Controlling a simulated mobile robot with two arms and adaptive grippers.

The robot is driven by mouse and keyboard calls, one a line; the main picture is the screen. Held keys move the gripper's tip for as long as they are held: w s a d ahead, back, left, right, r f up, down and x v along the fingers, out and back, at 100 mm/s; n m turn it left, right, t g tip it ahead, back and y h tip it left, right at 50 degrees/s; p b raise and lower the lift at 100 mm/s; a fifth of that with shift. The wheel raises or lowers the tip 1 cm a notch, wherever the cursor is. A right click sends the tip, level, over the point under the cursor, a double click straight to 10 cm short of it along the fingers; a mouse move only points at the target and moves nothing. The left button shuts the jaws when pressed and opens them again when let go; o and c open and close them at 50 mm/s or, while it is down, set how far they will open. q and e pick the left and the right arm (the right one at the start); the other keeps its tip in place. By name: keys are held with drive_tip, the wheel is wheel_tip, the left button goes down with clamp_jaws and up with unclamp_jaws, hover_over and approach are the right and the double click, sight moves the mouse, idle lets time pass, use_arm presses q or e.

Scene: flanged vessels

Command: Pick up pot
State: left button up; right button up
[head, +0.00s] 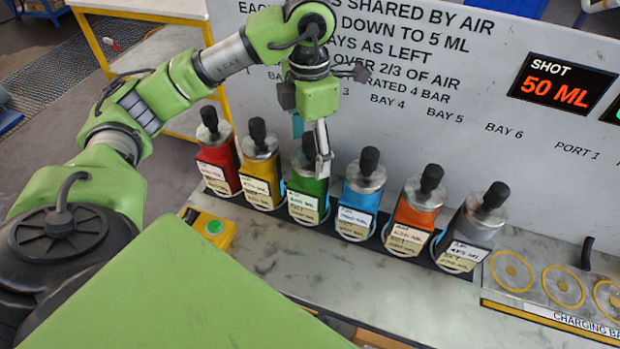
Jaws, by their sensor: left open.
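Several flanged pots with black knobs stand in a row in a dark rack (380,238) on the bench. From left to right they are red (218,170), yellow (260,175), green (312,187), blue (358,195), orange (414,212) and grey (468,228). Each carries a handwritten label. My left gripper (311,148) points down at the green pot's top, with its fingers apart around or just in front of the knob. It partly hides the green pot's lid; whether it touches cannot be told. My right gripper is not in view.
A white board (420,70) with printed text and a "50 ML" display (562,84) stands close behind the pots. A yellow box with a green button (209,232) sits left of the rack. Yellow-ringed charging spots (512,271) at right are empty.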

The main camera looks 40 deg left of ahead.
sight(309, 165)
use_arm(q)
drive_tip(key=shift+f, duration=0.15)
drive_tip(key=shift+s+f+p, duration=0.1)
drive_tip(key=shift+f+p, duration=0.1)
drive_tip(key=shift+p, duration=0.15)
wheel_tip(309, 165, down, 4)
drive_tip(key=shift+f+p, duration=0.15)
drive_tip(key=shift+p, duration=0.9)
drive_tip(key=shift+f, duration=0.2)
clamp_jaws()
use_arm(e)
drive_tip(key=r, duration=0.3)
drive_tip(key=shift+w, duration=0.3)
use_arm(q)
drive_tip(key=shift+r, duration=0.1)
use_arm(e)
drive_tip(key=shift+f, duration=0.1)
